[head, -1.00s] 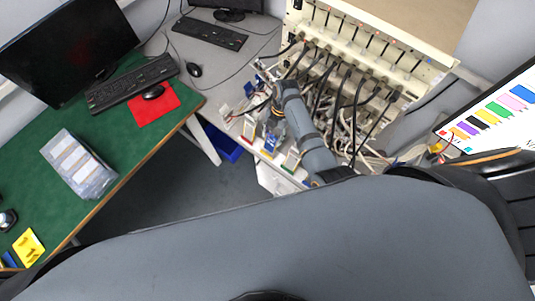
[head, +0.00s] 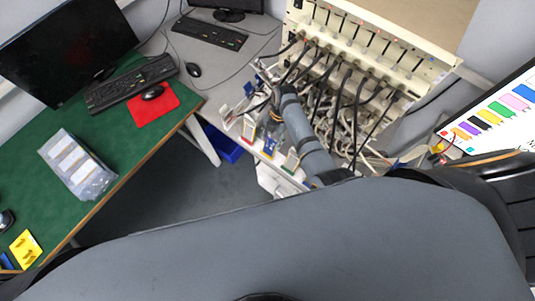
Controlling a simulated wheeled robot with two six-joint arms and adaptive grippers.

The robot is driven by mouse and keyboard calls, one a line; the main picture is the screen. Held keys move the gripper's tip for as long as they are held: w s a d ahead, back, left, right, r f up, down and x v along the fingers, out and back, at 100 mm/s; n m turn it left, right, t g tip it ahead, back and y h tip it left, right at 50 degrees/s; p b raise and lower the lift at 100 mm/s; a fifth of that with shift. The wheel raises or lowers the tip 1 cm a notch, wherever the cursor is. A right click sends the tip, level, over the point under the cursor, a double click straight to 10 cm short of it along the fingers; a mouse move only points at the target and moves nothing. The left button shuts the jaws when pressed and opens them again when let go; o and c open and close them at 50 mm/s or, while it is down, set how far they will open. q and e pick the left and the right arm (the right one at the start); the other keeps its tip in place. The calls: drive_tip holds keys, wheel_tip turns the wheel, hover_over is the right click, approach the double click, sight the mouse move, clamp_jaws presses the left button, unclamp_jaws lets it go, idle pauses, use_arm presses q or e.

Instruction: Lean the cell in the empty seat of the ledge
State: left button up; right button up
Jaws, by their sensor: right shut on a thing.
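The pale ledge (head: 291,178) runs along the front of the cluttered bench. Several small upright pouch cells lean along it, including one with a white face (head: 249,130), one with blue (head: 270,145) and one with yellow-green (head: 292,159). My right gripper (head: 272,128) is over the ledge, among these cells, pointing down. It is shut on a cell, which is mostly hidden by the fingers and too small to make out. I cannot tell which seat is empty, or whether the held cell touches the ledge. My left gripper is not in view.
Black cables from the cream tester rack (head: 365,45) hang close behind my right arm. A blue bin (head: 222,143) stands on the floor below. The green desk (head: 130,160) at left holds a keyboard, a red mat (head: 150,108) and a clear bag (head: 76,165).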

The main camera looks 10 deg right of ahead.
drive_tip(key=o, duration=0.9)
drive_tip(key=shift+o, duration=1)
drive_tip(key=p+v, duration=0.3)
drive_tip(key=shift+p+v, duration=0.5)
drive_tip(key=shift+v, duration=0.65)
drive_tip(key=shift+r, duration=0.15)
drive_tip(key=shift+v, duration=1)
